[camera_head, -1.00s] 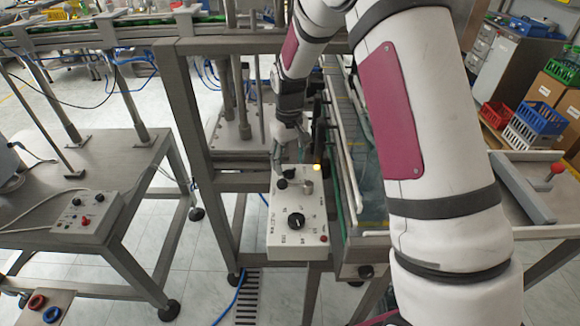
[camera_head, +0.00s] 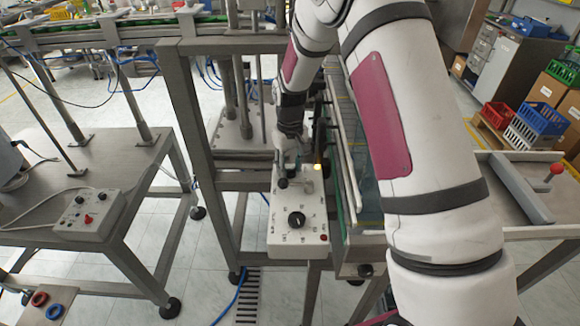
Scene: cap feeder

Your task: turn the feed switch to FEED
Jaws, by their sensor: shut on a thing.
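The white control box (camera_head: 297,238) stands in the middle of the view, with a large black rotary knob (camera_head: 296,219) at its centre and a small red button at its near right corner. My gripper (camera_head: 289,176) is at the far end of the box's top, pointing down. It is shut on what appears to be the feed switch, which the fingers mostly hide. A small dark round part (camera_head: 282,183) shows just at the fingertips. The labels are too small to read, so the switch's setting cannot be told.
A lit amber lamp (camera_head: 318,166) is close to the right of my gripper. A grey metal frame (camera_head: 186,130) rises left of the box, and a conveyor (camera_head: 352,190) runs along its right. Another switch box (camera_head: 89,214) lies on the left table.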

